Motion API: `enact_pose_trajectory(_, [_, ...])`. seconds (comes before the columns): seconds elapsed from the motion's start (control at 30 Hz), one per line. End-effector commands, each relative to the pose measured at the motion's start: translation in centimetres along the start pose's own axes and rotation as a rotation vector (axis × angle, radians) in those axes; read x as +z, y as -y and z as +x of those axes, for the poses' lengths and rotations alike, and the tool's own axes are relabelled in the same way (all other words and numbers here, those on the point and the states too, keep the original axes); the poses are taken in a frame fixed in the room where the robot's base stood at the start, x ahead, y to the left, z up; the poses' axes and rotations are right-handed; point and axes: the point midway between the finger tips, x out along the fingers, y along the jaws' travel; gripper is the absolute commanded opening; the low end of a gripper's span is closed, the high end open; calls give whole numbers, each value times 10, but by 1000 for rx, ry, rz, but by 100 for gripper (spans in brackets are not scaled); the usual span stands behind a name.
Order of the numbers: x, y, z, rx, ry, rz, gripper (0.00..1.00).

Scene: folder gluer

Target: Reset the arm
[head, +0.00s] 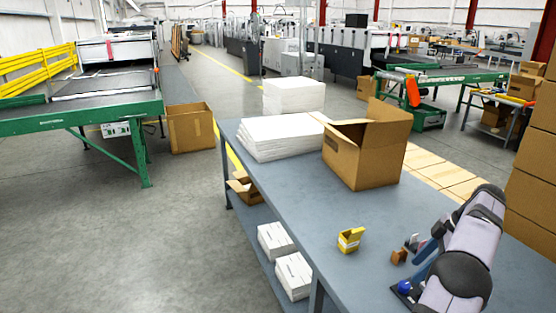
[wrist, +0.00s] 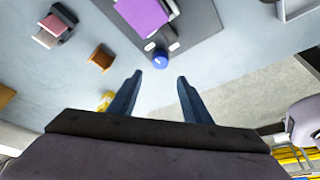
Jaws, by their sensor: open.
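My gripper (wrist: 158,82) shows in the wrist view with two blue fingers spread apart and nothing between them. In the head view my arm reaches over the right part of the grey-blue table (head: 300,205), and the fingers are partly hidden beside it. Beyond the fingertips in the wrist view is a small blue round thing (wrist: 160,61) at the edge of a dark mat (wrist: 200,22). A purple block (wrist: 145,14) lies on that mat. A small brown block (wrist: 101,57) stands to the left, apart from the fingers.
A small yellow carton (head: 350,240) stands on the table left of my arm. An open cardboard box (head: 365,155) and white paper stacks (head: 280,137) stand farther back. A pink and dark object (wrist: 55,25) is at the wrist view's upper left. The table's left front is clear.

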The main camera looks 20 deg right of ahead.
Motion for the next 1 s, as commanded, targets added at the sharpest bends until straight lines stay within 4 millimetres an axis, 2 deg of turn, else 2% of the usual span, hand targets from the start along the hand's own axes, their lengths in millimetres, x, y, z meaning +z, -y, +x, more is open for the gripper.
enact_pose_trajectory(0.17, [-54,7,7,-31,38,82,44])
enact_pose_trajectory(0.27, [-96,20,16,-48,77,159,44])
enact_pose_trajectory(0.4, [-154,52,31,-58,145,272,44])
enact_pose_trajectory(0.47, [-176,69,37,-56,174,319,44])
enact_pose_trajectory(0.6, [-219,118,51,-38,238,421,44])
enact_pose_trajectory(0.7, [-242,157,60,-14,278,486,44])
enact_pose_trajectory(0.83, [-260,213,69,26,320,562,44])
enact_pose_trajectory(1.0, [-266,284,79,85,351,647,44])
